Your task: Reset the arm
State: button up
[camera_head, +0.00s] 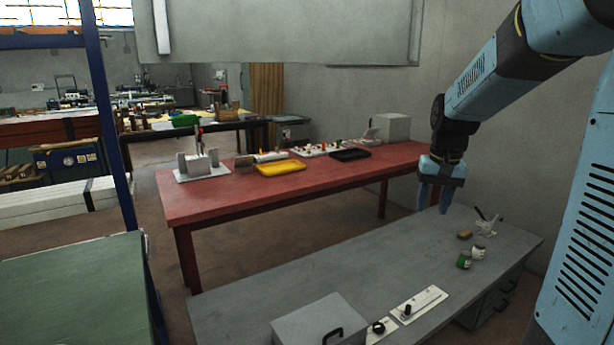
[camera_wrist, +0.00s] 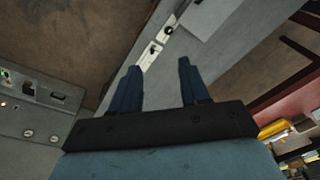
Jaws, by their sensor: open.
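My gripper (camera_head: 433,197) hangs at the end of my raised blue and black arm, on the right of the head view. Its two fingers point down, apart, with nothing between them. It appears above the grey table (camera_head: 265,283), near its far edge. In the wrist view my gripper (camera_wrist: 156,82) shows two dark blue fingers spread apart and empty. Below them in that view are the grey tabletop (camera_wrist: 205,35) and the brown floor.
A green jar (camera_head: 464,260), a white jar (camera_head: 478,251) and a brown block (camera_head: 464,234) stand on the grey table's right. A grey box (camera_head: 318,320) stands at its front. Behind is a red table (camera_head: 225,205) with a yellow tray (camera_head: 280,168). The grey table's middle is clear.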

jog(key=s+a+r+n+t, duration=0.1)
jog(key=s+a+r+t, duration=0.1)
jog(key=s, duration=0.9)
jog(key=s+a+r+n+t, duration=0.1)
jog(key=s+a, duration=0.3)
jog(key=s, duration=0.7)
jog(key=shift+s+r+n+t, duration=0.15)
jog(key=shift+r+n+t, duration=0.15)
jog(key=shift+r+t, duration=0.5)
